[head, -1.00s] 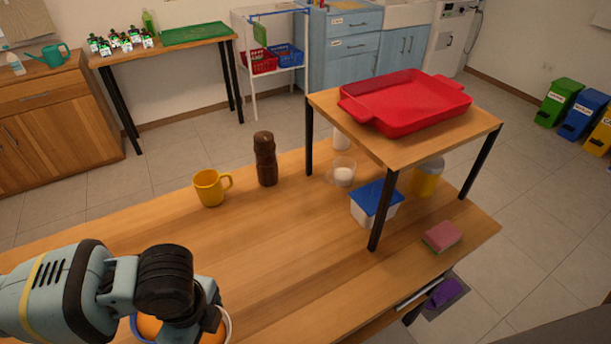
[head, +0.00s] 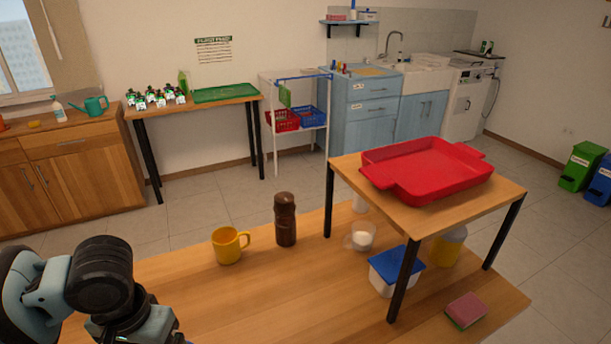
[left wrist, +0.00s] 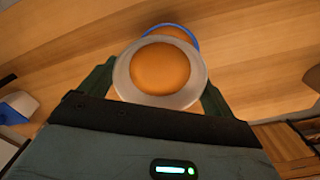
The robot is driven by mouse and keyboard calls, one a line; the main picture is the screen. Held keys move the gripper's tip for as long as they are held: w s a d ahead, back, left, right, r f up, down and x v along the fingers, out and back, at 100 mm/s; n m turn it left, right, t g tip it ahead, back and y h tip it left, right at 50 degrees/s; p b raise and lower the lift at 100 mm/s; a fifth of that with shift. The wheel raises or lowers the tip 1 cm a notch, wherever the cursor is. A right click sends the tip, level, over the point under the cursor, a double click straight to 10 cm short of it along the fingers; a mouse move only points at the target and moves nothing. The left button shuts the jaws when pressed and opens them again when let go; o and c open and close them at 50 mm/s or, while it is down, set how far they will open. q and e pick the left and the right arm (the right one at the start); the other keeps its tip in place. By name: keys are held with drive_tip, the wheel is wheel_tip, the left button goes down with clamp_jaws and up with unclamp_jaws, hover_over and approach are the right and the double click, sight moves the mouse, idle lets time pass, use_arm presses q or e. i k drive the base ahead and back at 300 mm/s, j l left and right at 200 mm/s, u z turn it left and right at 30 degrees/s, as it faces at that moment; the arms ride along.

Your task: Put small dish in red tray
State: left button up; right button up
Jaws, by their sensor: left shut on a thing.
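In the left wrist view my left gripper (left wrist: 158,88) is shut on a small pale-rimmed dish (left wrist: 126,88) with an orange filling, one finger on each side of it. A blue-rimmed dish (left wrist: 192,38), also with something orange in it, shows partly behind the held dish. The gap between the two is unclear. In the head view my left arm is at the lower left, and its fingers and the dish are out of frame. The red tray (head: 425,165) lies on a small raised wooden stand (head: 400,209) at the right. It looks empty. My right gripper is not in view.
Under and around the stand are a clear cup (head: 362,237) with white contents, a blue-lidded box (head: 397,268), a yellow jar (head: 447,245) and a sponge (head: 466,311). A yellow mug (head: 228,246) and a brown grinder (head: 286,220) stand left of it. The front tabletop is clear.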

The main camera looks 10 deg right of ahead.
sight(415, 174)
drive_tip(key=i+l+z, duration=0.15)
drive_tip(key=l+z, duration=0.2)
drive_tip(key=i+l+z, duration=0.15)
drive_tip(key=z, duration=0.2)
drive_tip(key=l, duration=0.1)
